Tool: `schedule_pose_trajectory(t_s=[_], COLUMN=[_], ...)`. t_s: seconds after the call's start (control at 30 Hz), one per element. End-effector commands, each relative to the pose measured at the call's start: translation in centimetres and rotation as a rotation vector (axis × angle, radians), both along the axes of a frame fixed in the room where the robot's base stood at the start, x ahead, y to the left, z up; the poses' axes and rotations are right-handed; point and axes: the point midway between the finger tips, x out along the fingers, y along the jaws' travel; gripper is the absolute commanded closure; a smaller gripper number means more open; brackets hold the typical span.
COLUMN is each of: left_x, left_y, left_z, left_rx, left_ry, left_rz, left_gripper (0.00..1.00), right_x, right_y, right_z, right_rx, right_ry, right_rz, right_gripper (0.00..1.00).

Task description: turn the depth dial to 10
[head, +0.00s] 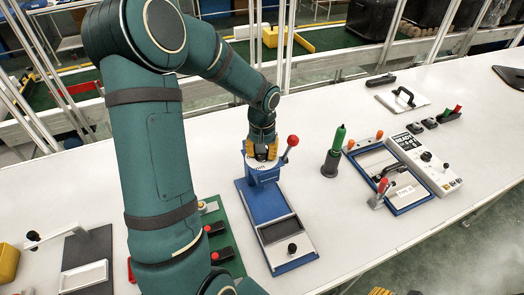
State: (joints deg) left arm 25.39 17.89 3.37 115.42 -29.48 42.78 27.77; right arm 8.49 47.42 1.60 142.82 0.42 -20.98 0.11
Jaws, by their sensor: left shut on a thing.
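The blue press-like device (276,226) stands on the white table, with a red-knobbed lever (291,143) at its upper right. A pale dial face with dark marks (256,165) shows on top of its head. My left gripper (262,153) comes down over this head from above, its yellow fingertips shut on the dial's knob. The fingers hide the knob and most of the dial, so I cannot read its setting. A small yellow and dark part of what looks like my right gripper (381,291) shows at the bottom edge; its jaws cannot be made out.
A green-topped tool in a dark holder (331,153) stands right of the device. Farther right are a blue frame with a red-handled clamp (377,200) and a white control box (424,161). A green board (222,240) with red-ended black parts lies left. Bare table lies between.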

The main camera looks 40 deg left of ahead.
Motion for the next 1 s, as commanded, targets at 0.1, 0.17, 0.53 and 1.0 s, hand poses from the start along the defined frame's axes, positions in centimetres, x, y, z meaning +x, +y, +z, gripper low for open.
schedule_pose_trajectory(t_s=[0.1, 0.17, 0.53, 1.0], left_x=[0.0, 0.0, 0.1, 0.0], left_y=[0.0, -0.1, -0.2, -0.4], left_z=[0.0, 0.0, 0.1, 0.0], left_rx=[0.000, 0.000, 0.001, 0.000], left_ry=[0.000, 0.000, -0.001, 0.000], left_rz=[-0.112, -0.170, -0.521, -0.968], left_gripper=[1.00, 1.00, 1.00, 1.00], right_x=[0.0, 0.0, 0.0, -0.1], right_y=[0.0, 0.0, 0.0, -0.1], right_z=[0.2, 0.3, 0.9, 2.3], right_rx=[0.000, 0.001, 0.002, 0.004], right_ry=[0.000, 0.000, 0.000, -0.001], right_rz=[0.000, 0.000, 0.000, 0.001], right_gripper=[0.53, 0.53, 0.53, 0.53])
